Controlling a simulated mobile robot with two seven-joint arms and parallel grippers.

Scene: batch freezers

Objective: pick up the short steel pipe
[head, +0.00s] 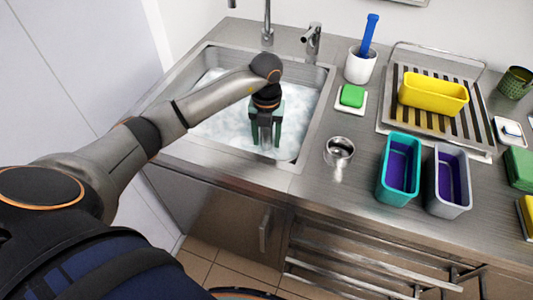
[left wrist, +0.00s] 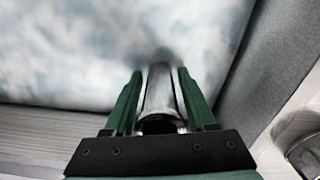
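The short steel pipe (left wrist: 159,98) is a shiny grey tube between the two green fingers of my left gripper (left wrist: 160,80) in the left wrist view. Its open dark end faces the wrist camera. In the head view my left gripper (head: 266,135) points down into the sink, and part of the pipe (head: 266,141) shows between its fingers. The fingers stand apart, one on each side of the pipe, with narrow gaps visible. The pipe's far end is hidden in the foam or blurred. My right gripper is not in view.
The steel sink (head: 318,110) holds cloudy, foamy water. Its right wall is close to the gripper. On the counter to the right are a small metal cup (head: 339,150), a green sponge (head: 351,96), a teal bin (head: 398,168), a grey bin (head: 447,180) and a drying rack (head: 395,112) with a yellow bin (head: 433,94).

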